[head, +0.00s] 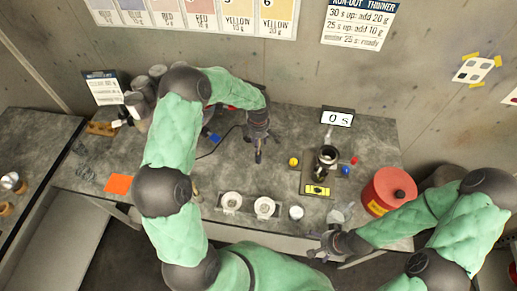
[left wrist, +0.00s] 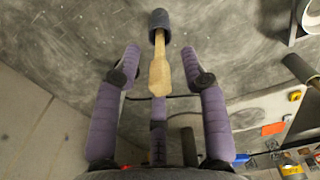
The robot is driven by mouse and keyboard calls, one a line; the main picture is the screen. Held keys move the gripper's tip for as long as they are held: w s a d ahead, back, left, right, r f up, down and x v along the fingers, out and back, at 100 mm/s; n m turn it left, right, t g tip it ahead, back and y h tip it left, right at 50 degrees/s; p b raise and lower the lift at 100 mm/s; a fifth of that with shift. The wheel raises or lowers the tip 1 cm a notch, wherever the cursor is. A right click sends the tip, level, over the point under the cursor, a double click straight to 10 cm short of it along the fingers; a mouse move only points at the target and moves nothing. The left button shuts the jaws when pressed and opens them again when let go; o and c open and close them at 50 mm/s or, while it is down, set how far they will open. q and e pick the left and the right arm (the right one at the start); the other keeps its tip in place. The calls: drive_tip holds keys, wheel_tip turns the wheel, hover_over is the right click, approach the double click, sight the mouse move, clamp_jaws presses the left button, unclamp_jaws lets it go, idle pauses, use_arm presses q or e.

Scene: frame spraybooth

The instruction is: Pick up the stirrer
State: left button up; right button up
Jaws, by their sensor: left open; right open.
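The stirrer (left wrist: 160,66) shows in the left wrist view as a pale wooden paddle with a dark blue-grey cylindrical end at the top of the picture. My left gripper (left wrist: 161,60) is open, with one purple finger on each side of the stirrer and gaps between. In the head view my left gripper (head: 258,153) points down over the back middle of the grey table (head: 285,140); I cannot make out the stirrer there. My right gripper (head: 318,246) is open and empty at the table's front edge.
A dark pot (head: 327,157) stands right of my left gripper, near a timer (head: 337,118) reading 0 s. A red can (head: 388,190) is at the right. An orange square (head: 118,184) lies left.

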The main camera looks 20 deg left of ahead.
use_arm(q)
drive_tip(key=c, duration=0.8)
drive_tip(key=shift+r, duration=0.1)
